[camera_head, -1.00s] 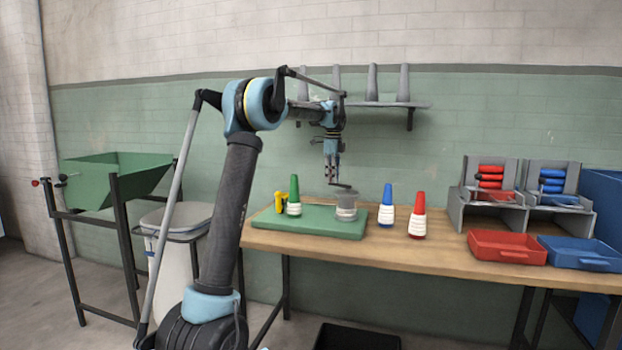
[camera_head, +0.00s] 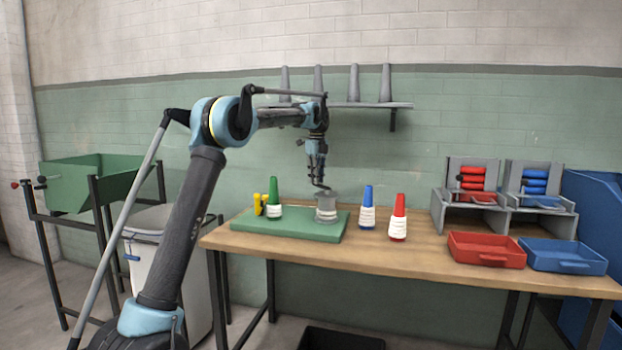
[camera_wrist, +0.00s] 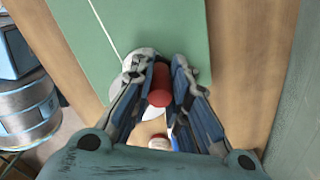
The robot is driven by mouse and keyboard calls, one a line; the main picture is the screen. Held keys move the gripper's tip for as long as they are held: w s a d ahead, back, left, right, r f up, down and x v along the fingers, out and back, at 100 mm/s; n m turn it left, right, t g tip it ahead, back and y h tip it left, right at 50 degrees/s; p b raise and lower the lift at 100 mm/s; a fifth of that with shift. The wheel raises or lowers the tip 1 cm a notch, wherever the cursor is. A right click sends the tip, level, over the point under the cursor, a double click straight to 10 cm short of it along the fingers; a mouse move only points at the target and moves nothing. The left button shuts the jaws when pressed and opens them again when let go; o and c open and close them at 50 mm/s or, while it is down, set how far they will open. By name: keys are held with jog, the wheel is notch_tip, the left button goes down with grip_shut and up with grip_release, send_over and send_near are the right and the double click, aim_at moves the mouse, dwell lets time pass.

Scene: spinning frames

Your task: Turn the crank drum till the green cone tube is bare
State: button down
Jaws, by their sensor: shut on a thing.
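The green cone tube (camera_head: 273,192) stands upright on the left of the green board (camera_head: 245,226), with white yarn around its lower part. The grey crank drum (camera_head: 326,203) stands to its right on the same board, with pale yarn low around it. A dark crank arm (camera_head: 321,187) sits on top of the drum. My gripper (camera_head: 317,177) points down over the drum. In the wrist view my gripper (camera_wrist: 162,72) is shut on a red knob (camera_wrist: 159,86), seemingly the crank's handle. The drum is mostly hidden there.
A small yellow object (camera_head: 258,205) stands left of the green cone. Blue (camera_head: 367,195) and red (camera_head: 399,204) cones with white yarn stand right of the board. Red (camera_head: 487,249) and blue (camera_head: 566,255) trays lie at the table's right. A wall shelf (camera_head: 360,105) hangs behind my arm.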

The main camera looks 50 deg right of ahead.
jog(key=shift+w+r, duration=0.1)
jog(key=shift+w, duration=0.35)
jog(key=c, duration=1.5)
grip_release()
jog(key=shift+w+a, duration=0.1)
jog(key=shift+c, duration=0.2)
jog(key=shift+o, duration=0.3)
jog(key=shift+s, duration=0.2)
notch_tip(320, 180, up, 12)
jog(key=shift+w+f, duration=0.1)
